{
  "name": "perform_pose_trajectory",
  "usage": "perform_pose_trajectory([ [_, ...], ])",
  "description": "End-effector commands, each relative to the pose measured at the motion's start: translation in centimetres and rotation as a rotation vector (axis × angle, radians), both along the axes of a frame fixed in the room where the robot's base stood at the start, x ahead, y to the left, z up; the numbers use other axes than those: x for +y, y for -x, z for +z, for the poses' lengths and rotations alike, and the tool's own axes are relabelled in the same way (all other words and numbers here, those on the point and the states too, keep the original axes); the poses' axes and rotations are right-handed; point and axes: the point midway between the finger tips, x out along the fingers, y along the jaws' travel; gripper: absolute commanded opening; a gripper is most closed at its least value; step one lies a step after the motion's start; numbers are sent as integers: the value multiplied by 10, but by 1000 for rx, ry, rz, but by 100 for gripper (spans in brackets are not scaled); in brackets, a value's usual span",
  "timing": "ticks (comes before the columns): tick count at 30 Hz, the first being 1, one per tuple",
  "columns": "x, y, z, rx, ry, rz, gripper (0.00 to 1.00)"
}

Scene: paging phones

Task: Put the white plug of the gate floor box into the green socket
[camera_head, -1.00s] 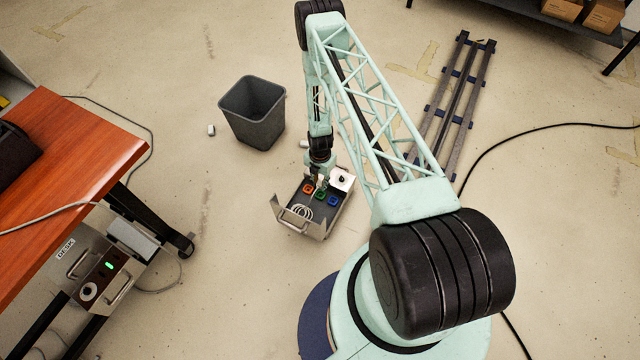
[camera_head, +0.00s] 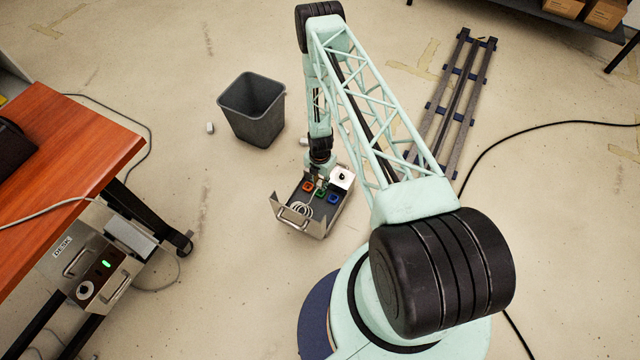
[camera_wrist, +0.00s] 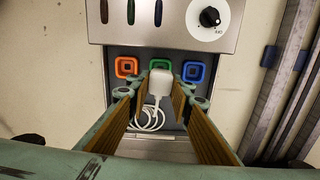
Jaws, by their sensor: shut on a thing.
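The floor box (camera_head: 299,214) stands open on the floor, with an orange socket (camera_wrist: 127,67), a green socket (camera_wrist: 160,64) and a blue socket (camera_wrist: 194,71) in a row. My gripper (camera_wrist: 160,98) is shut on the white plug (camera_wrist: 160,83), which sits between its two fingers. In the wrist view the plug lies just below the green socket and overlaps its lower edge. I cannot tell whether it touches the socket. The plug's white cord (camera_wrist: 150,118) coils in the box below it. In the head view my gripper (camera_head: 318,180) hangs over the box and the plug is hard to make out.
A white dial plate (camera_wrist: 209,17) is on the box's panel. A grey bin (camera_head: 252,108) stands behind the box. A desk (camera_head: 60,170) with a second box (camera_head: 97,272) is at left, and a metal rail frame (camera_head: 455,95) lies at right.

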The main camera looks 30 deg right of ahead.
Motion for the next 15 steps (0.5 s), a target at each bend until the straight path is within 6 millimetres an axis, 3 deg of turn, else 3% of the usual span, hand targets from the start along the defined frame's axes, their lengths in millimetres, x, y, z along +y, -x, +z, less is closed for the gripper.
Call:
perform_pose_trajectory([
  [15,0,0,-20,0,0,0,9],
])
